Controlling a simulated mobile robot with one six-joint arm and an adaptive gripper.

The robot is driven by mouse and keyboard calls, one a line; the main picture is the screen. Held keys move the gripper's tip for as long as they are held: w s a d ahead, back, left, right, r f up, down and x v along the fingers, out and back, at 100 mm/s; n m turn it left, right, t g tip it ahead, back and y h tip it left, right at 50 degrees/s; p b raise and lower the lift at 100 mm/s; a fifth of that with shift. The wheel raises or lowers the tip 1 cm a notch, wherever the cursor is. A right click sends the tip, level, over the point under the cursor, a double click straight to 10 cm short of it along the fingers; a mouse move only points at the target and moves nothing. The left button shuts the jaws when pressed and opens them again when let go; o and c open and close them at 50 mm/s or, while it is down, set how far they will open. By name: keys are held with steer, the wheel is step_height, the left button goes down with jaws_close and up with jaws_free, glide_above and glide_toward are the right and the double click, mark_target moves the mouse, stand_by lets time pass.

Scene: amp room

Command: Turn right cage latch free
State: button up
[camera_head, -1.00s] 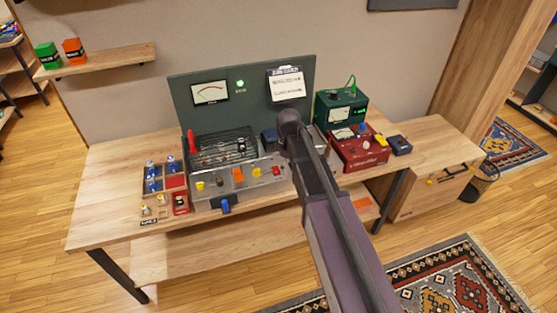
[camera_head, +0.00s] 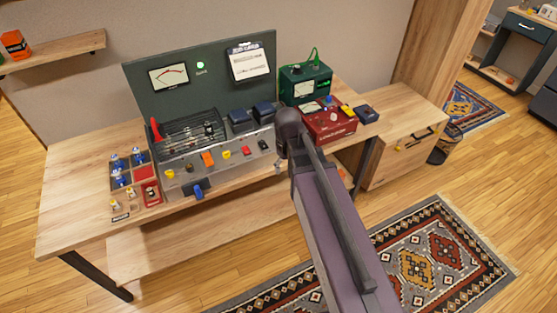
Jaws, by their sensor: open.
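The amplifier chassis (camera_head: 217,162) is a grey metal box on the wooden bench, with yellow, orange and red knobs along its front and a blue part (camera_head: 198,190) low on that front. A dark wire cage (camera_head: 188,136) stands on its left half, over what look like tubes. A red part (camera_head: 156,129) sits at the cage's left end. The right cage latch is too small to make out. My arm rises from the lower right, its dark joint in front of the bench, right of the chassis.
A red meter box (camera_head: 328,121) and a green one (camera_head: 305,83) stand to the right. A parts tray (camera_head: 148,188) is at left. A panel (camera_head: 150,98) stands behind. Patterned rug (camera_head: 421,243) lies in front.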

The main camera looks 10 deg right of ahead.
steer(key=shift+s+d+m, duration=0.3)
steer(key=shift+s+m, duration=0.1)
steer(key=shift+s, duration=0.15)
steer(key=s+m, duration=0.1)
steer(key=s+d+m, duration=0.1)
steer(key=s, duration=0.1)
steer(key=s+d+m, duration=0.1)
steer(key=shift+s+d, duration=0.15)
steer(key=shift+s, duration=0.05)
steer(key=shift+c, duration=0.2)
stand_by(1.1)
steer(key=shift+c, duration=0.9)
